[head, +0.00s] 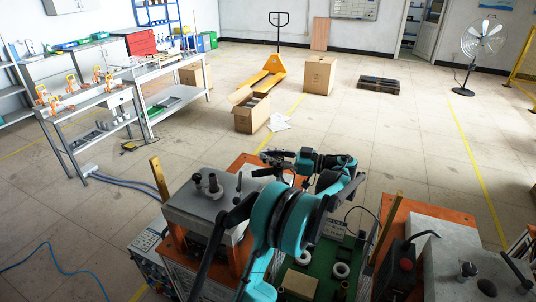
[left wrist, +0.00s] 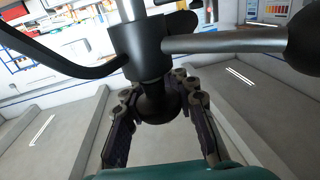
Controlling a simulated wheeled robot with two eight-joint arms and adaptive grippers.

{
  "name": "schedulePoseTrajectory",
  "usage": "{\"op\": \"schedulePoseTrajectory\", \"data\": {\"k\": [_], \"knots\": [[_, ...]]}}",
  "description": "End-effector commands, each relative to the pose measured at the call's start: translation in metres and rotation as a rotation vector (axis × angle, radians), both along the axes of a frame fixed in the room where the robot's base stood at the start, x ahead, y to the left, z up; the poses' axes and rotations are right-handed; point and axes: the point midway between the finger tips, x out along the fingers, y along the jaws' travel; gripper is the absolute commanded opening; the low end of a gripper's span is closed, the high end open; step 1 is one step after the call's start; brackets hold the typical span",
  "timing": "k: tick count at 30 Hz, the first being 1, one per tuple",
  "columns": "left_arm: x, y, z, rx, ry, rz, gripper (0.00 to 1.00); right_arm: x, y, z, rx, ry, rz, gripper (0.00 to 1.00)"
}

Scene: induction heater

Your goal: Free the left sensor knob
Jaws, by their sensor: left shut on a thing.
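In the left wrist view a dark rounded knob (left wrist: 157,102) sits between the two fingers of my left gripper (left wrist: 160,110), which is shut on it. The knob hangs below a dark collar, with a metal rod above and a grey bar to the right. In the head view my left gripper (head: 271,163) is at the rear of the left station, beyond its grey block (head: 193,205); what it holds is too small to make out there. I cannot tell whether the held knob is the left sensor knob. My right gripper is not in view.
Dark knobs (head: 208,184) stand on the left block. A curved black bar (left wrist: 60,65) and ball-ended handle (left wrist: 303,43) flank the held knob. A second grey-topped station (head: 455,255) stands at right.

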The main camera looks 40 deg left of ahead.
Motion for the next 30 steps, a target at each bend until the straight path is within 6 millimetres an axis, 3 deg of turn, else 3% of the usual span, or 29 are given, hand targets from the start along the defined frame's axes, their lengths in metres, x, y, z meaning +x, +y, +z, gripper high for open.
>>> {"op": "schedulePoseTrajectory", "data": {"k": [9, 24, 25, 27, 30], "knots": [[-0.0033, -0.0019, -0.0001, 0.0, 0.0, 0.111, 0.0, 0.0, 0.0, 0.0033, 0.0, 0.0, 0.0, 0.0], [-0.0041, -0.0023, 0.0, 0.0, 0.0, 0.127, 0.0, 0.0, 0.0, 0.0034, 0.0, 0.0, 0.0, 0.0], [-0.004, -0.0023, 0.0, 0.0, 0.0, 0.127, 0.28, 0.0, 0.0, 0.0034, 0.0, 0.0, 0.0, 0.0], [-0.0041, -0.0023, 0.0, 0.0, 0.0, 0.127, 0.46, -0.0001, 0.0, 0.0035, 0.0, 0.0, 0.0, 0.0], [-0.0041, -0.0023, 0.0, 0.0, 0.0, 0.127, 0.46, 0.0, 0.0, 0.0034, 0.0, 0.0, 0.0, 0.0]]}}
